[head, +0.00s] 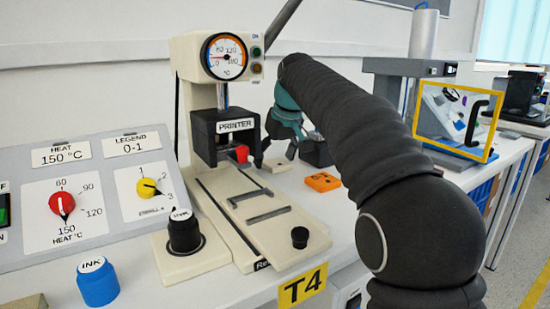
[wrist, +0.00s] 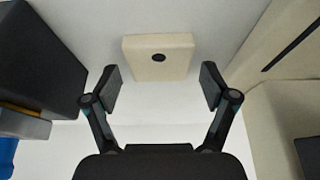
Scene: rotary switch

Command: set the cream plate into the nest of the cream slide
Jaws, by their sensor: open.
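The cream plate (head: 279,166) is a small pale block with a dark dot. It lies on the bench right of the printer, and in the wrist view it shows at top centre (wrist: 176,64). My gripper (head: 279,152) is above the bench by the plate. In the wrist view my gripper (wrist: 161,86) has its fingers spread wide, one toward each side of the plate, with nothing between them. The cream slide (head: 285,229) extends out from under the printer with a black knob at its front. Its nest (head: 257,206) lies between two dark bars and looks empty.
The printer (head: 237,126) stands behind the slide, with a red part beneath its head. An orange block (head: 322,182) and a dark block (head: 316,152) sit on the bench right of the plate. An ink pot (head: 184,232) stands left of the slide, a blue one (head: 97,283) farther left.

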